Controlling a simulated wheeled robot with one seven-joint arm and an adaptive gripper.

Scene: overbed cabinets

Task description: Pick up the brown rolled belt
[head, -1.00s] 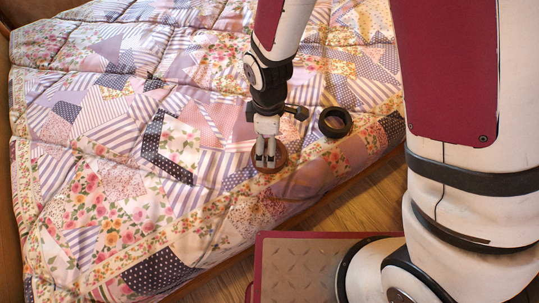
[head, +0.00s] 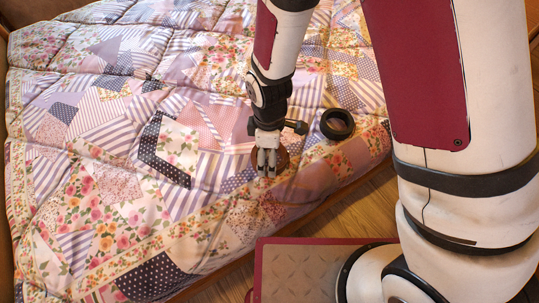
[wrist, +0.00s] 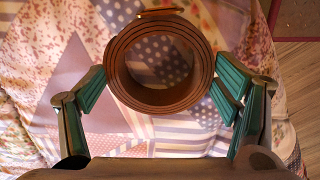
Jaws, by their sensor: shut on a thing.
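The brown rolled belt (head: 284,158) is at the near edge of the patchwork bed, partly hidden behind my fingers in the head view. In the wrist view the brown rolled belt (wrist: 117,72) is a coiled ring seen from above, with fabric showing through its middle. My gripper (head: 267,173) points down over it. In the wrist view my gripper (wrist: 160,90) has a green-padded finger on each side of the coil, closed against its outer sides. I cannot tell whether the belt is clear of the quilt.
A black rolled belt (head: 337,123) lies on the patchwork quilt (head: 110,160), just right of my gripper. The bed's wooden edge (head: 225,268) runs along the near side, with wooden floor (head: 372,205) beyond it. The quilt to the left is clear.

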